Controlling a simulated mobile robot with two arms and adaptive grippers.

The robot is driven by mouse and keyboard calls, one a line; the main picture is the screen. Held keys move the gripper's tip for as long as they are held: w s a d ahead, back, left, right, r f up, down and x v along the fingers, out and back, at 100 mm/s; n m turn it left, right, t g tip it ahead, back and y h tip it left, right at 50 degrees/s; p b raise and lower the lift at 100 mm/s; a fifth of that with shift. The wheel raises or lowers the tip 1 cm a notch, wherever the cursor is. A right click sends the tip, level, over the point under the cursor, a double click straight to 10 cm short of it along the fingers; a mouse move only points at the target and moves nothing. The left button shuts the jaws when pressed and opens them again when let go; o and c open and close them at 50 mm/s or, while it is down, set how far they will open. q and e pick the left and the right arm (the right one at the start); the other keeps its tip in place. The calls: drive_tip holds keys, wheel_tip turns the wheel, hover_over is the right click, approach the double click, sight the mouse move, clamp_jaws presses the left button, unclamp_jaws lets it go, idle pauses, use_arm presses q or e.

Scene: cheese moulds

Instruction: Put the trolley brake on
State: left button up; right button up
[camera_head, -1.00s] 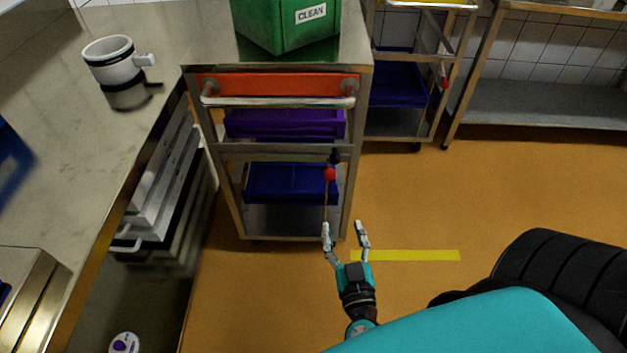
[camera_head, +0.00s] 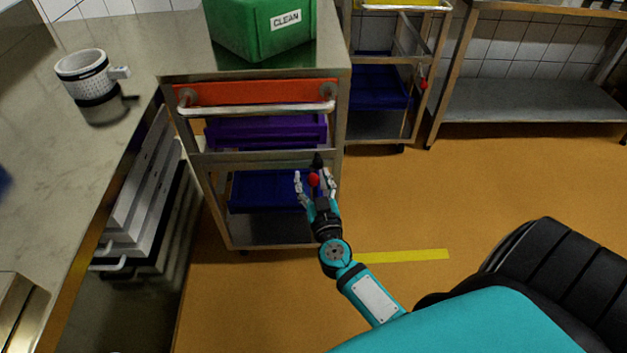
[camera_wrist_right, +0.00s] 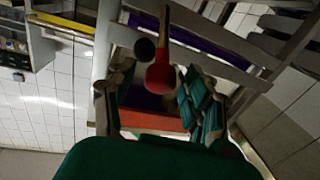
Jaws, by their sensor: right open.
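The trolley (camera_head: 177,123) is a steel frame with an orange panel and a rail handle at its near end. A brake lever with a red knob (camera_head: 314,180) stands at its near right side; a small black knob (camera_head: 318,160) shows just above it. My right gripper (camera_head: 315,178) is open, its fingers on either side of the red knob in the head view. In the right wrist view the red knob (camera_wrist_right: 160,77) on its rod sits between the spread fingers, the black knob (camera_wrist_right: 145,49) beside it. Contact cannot be told. My left gripper is not in view.
A green crate (camera_head: 238,38) marked CLEAN stands on the trolley top; purple (camera_head: 262,132) and blue (camera_head: 262,190) trays are below. A counter with a white mug (camera_head: 84,76) is at left. Another trolley (camera_head: 412,122) stands behind. The floor at right is clear.

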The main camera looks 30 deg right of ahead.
drive_tip(key=shift+w, duration=0.1)
drive_tip(key=c, duration=0.4)
clamp_jaws()
